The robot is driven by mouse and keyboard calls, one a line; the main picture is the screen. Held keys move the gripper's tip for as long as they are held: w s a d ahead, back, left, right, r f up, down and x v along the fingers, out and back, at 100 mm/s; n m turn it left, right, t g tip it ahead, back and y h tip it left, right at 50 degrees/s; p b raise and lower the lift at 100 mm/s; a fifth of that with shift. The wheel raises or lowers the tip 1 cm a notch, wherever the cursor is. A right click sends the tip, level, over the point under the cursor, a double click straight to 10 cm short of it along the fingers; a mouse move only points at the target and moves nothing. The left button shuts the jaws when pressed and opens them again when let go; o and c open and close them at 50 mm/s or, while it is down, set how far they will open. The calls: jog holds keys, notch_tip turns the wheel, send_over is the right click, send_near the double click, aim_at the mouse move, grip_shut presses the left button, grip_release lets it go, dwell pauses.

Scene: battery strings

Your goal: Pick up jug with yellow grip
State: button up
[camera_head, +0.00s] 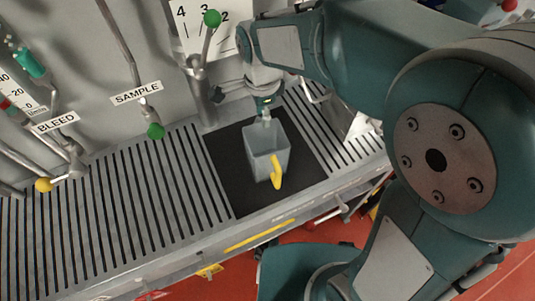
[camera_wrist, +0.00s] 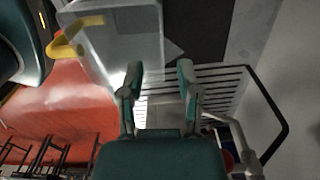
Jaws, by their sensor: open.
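The jug (camera_head: 262,143) is a translucent grey, square-sided container with a yellow grip (camera_head: 277,173) on its front side. It stands on the black mat (camera_head: 232,193) on the slotted bench. In the wrist view the jug (camera_wrist: 122,40) fills the upper middle, and its yellow grip (camera_wrist: 68,44) juts to the left. My gripper (camera_wrist: 159,80) is open, its two fingers apart with nothing held between them. The fingertips are close to the jug's body, and the grip is left of both fingers. In the head view my gripper (camera_head: 265,110) is at the jug's far side, its fingers partly hidden.
The slotted bench (camera_head: 92,225) is clear to the left of the mat. Red floor (camera_head: 228,276) lies in front.

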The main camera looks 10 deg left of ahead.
jog(key=f, duration=0.6)
jog(key=shift+a, duration=0.4)
grip_shut()
